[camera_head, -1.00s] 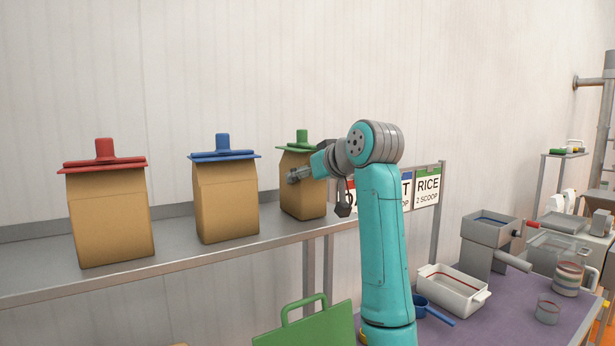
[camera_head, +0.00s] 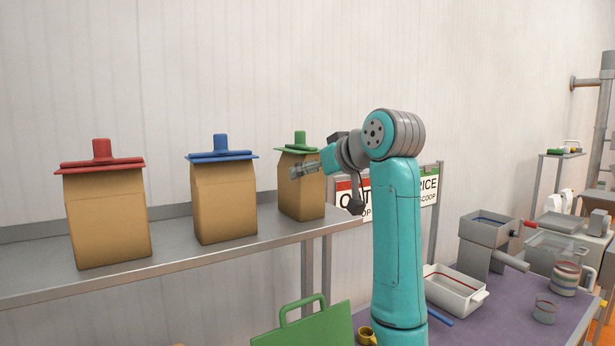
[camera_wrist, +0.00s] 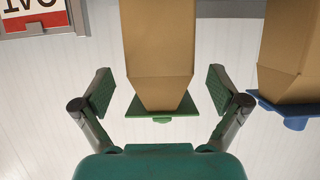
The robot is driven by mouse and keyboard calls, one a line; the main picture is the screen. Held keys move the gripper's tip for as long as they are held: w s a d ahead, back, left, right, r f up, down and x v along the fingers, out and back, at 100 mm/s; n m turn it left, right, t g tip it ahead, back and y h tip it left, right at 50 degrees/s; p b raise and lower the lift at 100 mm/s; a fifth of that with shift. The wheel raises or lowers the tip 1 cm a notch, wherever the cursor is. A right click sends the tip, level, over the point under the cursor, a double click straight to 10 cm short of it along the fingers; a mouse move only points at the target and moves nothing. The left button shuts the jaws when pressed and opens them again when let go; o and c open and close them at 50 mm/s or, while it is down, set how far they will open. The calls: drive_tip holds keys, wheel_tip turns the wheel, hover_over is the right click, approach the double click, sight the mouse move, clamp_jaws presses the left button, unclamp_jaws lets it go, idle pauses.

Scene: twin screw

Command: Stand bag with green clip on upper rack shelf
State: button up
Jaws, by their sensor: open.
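The brown bag with the green clip (camera_head: 299,198) stands upright on the shelf (camera_head: 190,261), at the right end of a row of bags. Its green clip (camera_head: 299,143) lies across its top. My gripper (camera_head: 297,172) overlaps the upper part of this bag in the head view. In the wrist view the picture is upside down, and my open fingers (camera_wrist: 162,95) show on either side of the bag (camera_wrist: 158,45) and its clip, with gaps at both sides. No contact between fingers and bag shows. The bag's right side is partly hidden by my arm in the head view.
A blue-clipped bag (camera_head: 224,204) and a red-clipped bag (camera_head: 108,220) stand to the left on the same shelf. Signs (camera_head: 428,191) stand behind my arm. A green panel with a handle (camera_head: 312,330) is below. A purple table (camera_head: 500,325) holds a white tray (camera_head: 455,289).

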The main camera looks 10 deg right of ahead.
drive_tip(key=v, duration=0.7)
drive_tip(key=shift+s+r, duration=0.15)
drive_tip(key=shift+s, duration=0.1)
drive_tip(key=shift+d, duration=0.1)
